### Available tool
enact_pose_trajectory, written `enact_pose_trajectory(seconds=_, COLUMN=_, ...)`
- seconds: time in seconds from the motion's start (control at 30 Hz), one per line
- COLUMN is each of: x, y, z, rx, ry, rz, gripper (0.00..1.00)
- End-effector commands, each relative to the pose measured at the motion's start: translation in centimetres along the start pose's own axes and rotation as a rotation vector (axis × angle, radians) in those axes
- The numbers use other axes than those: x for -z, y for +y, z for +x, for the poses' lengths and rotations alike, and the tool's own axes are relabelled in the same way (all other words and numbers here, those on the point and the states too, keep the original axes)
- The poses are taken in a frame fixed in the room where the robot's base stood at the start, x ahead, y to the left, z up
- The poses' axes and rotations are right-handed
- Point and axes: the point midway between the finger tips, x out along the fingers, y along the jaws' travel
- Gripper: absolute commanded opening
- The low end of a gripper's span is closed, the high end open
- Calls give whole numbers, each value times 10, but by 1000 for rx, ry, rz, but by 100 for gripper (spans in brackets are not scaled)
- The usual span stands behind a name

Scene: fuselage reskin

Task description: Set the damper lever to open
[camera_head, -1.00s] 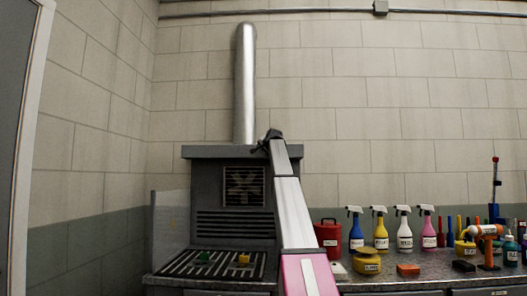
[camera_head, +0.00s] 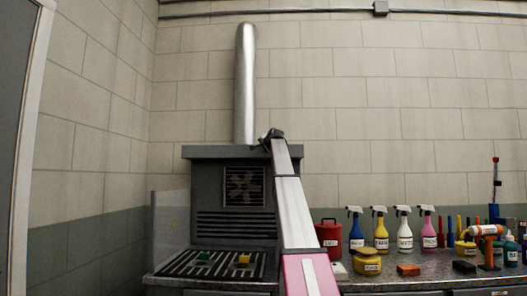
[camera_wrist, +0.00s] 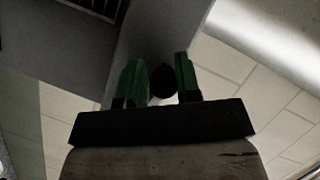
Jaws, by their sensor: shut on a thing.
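My gripper (camera_wrist: 161,74) shows in the wrist view with its two green fingers on either side of a dark round knob (camera_wrist: 163,84), which looks like the end of the damper lever. The fingers are shut on this knob. The rest of the lever is hidden or too dark to make out. In the head view my gripper (camera_head: 268,137) is small and dark, at the top right edge of the grey hood (camera_head: 222,152), beside the foot of the silver duct (camera_head: 245,85). The lever cannot be told apart from the gripper there.
Below the hood are a fan grille (camera_head: 244,187) and a slotted tray (camera_head: 190,264) with a green and a yellow block. Right of my arm, the bench holds a red canister (camera_head: 329,237), a yellow pot (camera_head: 367,263), several spray bottles and tools.

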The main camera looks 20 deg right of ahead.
Motion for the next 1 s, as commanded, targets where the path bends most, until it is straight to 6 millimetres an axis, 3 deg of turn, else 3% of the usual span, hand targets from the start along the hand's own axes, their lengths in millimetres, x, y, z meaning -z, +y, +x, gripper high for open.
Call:
enact_pose_trajectory(seconds=0.5, x=38, y=-25, z=-16, rx=205, ry=31, rz=409, gripper=0)
enact_pose_trajectory(seconds=1.0, x=78, y=-28, z=-36, rx=410, ry=55, rz=830, gripper=0)
